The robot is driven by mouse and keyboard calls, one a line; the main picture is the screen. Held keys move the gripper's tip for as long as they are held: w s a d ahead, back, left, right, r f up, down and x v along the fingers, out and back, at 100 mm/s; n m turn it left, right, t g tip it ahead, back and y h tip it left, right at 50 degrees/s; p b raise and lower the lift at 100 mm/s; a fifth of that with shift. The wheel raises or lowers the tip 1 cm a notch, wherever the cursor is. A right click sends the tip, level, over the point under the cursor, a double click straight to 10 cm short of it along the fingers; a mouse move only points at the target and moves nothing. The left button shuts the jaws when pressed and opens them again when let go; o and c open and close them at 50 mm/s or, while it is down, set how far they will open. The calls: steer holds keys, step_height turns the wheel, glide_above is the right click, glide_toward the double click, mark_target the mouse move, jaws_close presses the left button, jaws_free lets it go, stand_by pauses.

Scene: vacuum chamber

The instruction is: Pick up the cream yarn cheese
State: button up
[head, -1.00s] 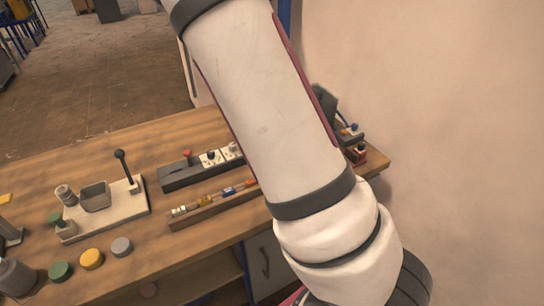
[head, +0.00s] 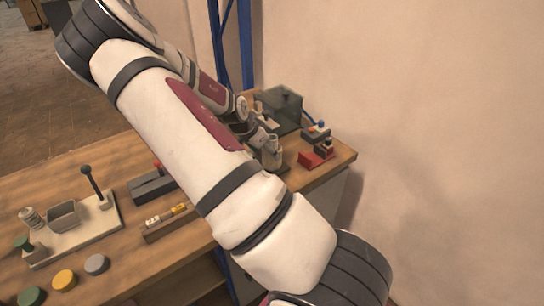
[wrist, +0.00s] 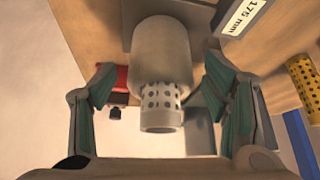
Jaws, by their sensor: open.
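The cream yarn cheese (wrist: 162,58) is a pale, thick cylinder on a narrower perforated tube, in the middle of the wrist view. My gripper (wrist: 160,72) is open, with one green-padded finger on each side of it. Gaps show between the pads and the cheese, and nothing is gripped. In the head view, a pale upright cylinder that looks like the cheese (head: 272,153) stands towards the right end of the wooden bench, beside my gripper (head: 257,133). My arm hides part of this area.
A dark translucent box (head: 280,108) stands behind the gripper. A red block fixture (head: 317,158) is to its right, near the bench edge. A yellow perforated tube (wrist: 307,75) is at the right of the wrist view. A tray with a lever (head: 75,225) lies left.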

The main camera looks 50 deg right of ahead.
steer(key=shift+p+x, duration=0.7)
steer(key=shift+x, duration=1.95)
steer(key=shift+c, duration=0.6)
steer(key=c, duration=1.1)
steer(key=shift+o, duration=0.2)
steer(key=shift+d+r+b, duration=0.1)
steer(key=shift+b, duration=0.2)
